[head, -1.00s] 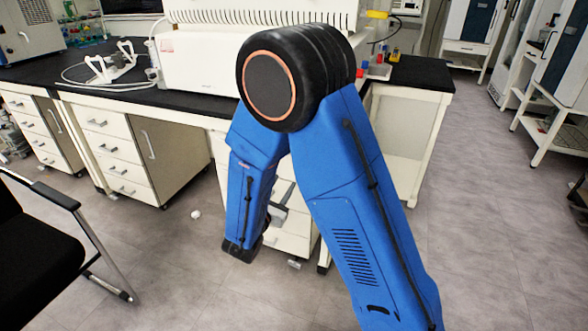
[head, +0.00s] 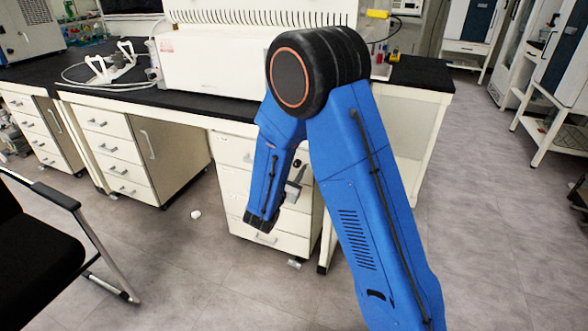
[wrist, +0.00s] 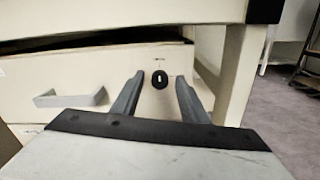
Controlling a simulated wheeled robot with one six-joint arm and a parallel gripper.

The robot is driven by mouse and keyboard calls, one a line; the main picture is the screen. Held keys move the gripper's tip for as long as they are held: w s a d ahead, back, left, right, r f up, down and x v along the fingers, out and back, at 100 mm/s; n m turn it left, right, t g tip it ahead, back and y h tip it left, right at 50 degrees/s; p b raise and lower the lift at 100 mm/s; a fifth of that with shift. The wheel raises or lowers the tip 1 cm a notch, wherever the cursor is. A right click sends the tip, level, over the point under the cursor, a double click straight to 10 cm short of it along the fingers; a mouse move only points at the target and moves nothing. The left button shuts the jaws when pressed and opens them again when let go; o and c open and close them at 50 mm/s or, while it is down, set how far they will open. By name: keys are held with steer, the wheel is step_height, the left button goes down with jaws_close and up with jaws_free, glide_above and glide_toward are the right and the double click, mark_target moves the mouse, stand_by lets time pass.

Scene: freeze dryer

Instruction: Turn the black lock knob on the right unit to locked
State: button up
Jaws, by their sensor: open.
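The black lock knob (wrist: 159,79) is on the cream drawer front (wrist: 100,72) of the right unit, to the right of a grey handle (wrist: 72,98) in the wrist view. It is round, with a light upright mark in its middle. In the head view the knob (head: 297,163) is a small dark spot on the right unit (head: 237,184). My gripper (wrist: 159,88) is open and empty, its two fingers pointing at the drawer front, one on each side of the knob. I cannot tell whether the fingertips touch anything. In the head view my arm partly hides the unit.
The black bench top (head: 130,98) runs above the drawers, with a large white instrument (head: 215,65) on it. A cream bench leg (wrist: 240,72) stands close to the right of the knob. A black chair (head: 35,235) is at the left. The floor at right is clear.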

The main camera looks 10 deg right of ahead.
steer(key=shift+c, duration=0.2)
jaws_close()
steer(key=shift+m, duration=0.4)
steer(key=m, duration=0.3)
steer(key=shift+m, duration=0.4)
steer(key=m, duration=0.4)
steer(key=shift+f+m, duration=0.1)
steer(key=shift+m, duration=0.2)
steer(key=m, duration=0.4)
steer(key=shift+m, duration=2.4)
